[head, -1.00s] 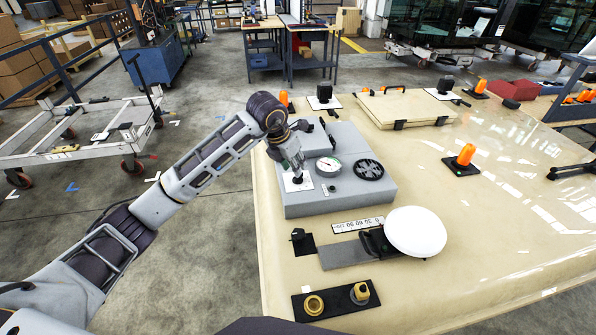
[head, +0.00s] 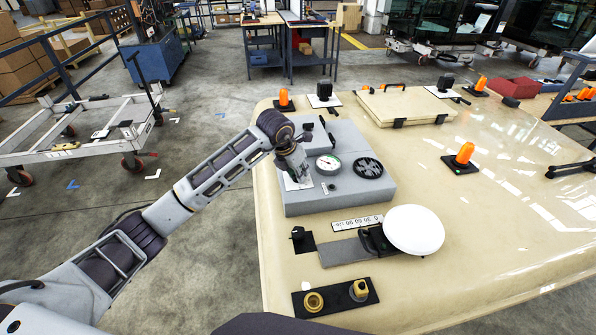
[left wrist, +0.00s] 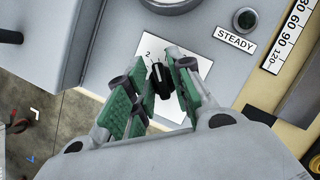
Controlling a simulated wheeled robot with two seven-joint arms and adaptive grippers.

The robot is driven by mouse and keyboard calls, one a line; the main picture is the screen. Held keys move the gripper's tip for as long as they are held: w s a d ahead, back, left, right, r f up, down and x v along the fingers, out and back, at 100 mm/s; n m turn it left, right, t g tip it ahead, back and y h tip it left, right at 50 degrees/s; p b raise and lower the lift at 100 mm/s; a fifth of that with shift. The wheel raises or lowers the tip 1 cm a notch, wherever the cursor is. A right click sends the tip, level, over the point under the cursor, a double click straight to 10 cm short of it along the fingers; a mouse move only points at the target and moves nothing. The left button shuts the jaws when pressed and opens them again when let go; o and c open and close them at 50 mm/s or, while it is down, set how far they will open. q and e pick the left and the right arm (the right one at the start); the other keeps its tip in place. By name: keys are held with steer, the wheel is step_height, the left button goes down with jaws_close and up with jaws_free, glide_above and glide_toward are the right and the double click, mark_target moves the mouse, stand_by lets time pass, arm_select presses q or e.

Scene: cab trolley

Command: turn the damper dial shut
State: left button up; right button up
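The damper dial (left wrist: 160,80) is a black knob on a white plate (left wrist: 150,47) marked with numbers; a 2 shows at the plate's upper left. My left gripper (left wrist: 162,78) has its green-padded fingers on both sides of the knob, close against it, and looks shut on it. In the head view the left gripper (head: 296,178) reaches down over the plate at the left of the grey box and hides the knob. My right gripper is not in view.
The grey box (head: 340,197) also carries a round gauge (head: 328,164) and a black round vent (head: 368,168). A white disc (head: 414,230), a number strip and brass fittings lie nearer on the cream panel. Orange beacons stand farther back.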

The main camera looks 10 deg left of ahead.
arm_select(q)
jaws_close()
